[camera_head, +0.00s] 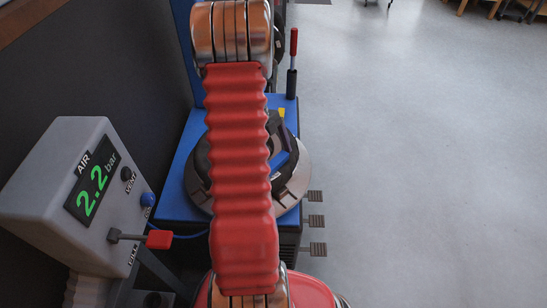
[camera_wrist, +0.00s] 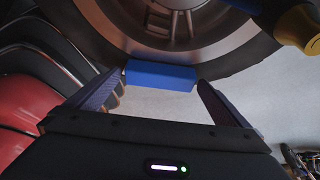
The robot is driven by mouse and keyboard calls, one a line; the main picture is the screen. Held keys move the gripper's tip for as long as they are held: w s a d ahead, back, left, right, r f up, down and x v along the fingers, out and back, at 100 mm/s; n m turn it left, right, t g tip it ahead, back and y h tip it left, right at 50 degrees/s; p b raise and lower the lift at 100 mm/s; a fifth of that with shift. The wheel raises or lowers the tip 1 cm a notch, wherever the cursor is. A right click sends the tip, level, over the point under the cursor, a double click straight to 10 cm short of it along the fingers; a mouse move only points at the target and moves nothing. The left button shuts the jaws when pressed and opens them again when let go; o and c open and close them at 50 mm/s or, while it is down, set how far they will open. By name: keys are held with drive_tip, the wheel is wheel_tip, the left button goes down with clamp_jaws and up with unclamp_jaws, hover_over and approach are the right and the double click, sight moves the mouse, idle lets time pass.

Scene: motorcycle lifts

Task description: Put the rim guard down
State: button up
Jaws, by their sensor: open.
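The rim guard looks to be the blue block (camera_wrist: 160,76) at the edge of a round metal rim or turntable in the wrist view. My gripper (camera_wrist: 159,86) is open, with one finger on each side of the block. I cannot tell whether either finger touches it. In the head view a blue piece (camera_head: 280,161) shows at the right side of the dark wheel, partly behind my arm; it may be the same guard. My gripper's fingers are hidden in the head view.
The blue machine (camera_head: 176,203) carries a round turntable (camera_head: 297,184); several pedals (camera_head: 316,222) stick out at its right. A grey air box (camera_head: 70,190) reading 2.2 bar stands at left. A red-handled lever (camera_head: 293,62) rises behind. The floor (camera_head: 430,150) at right is clear.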

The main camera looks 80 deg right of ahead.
drive_tip(key=v, duration=1.2)
drive_tip(key=shift+s, duration=0.15)
idle(0.7)
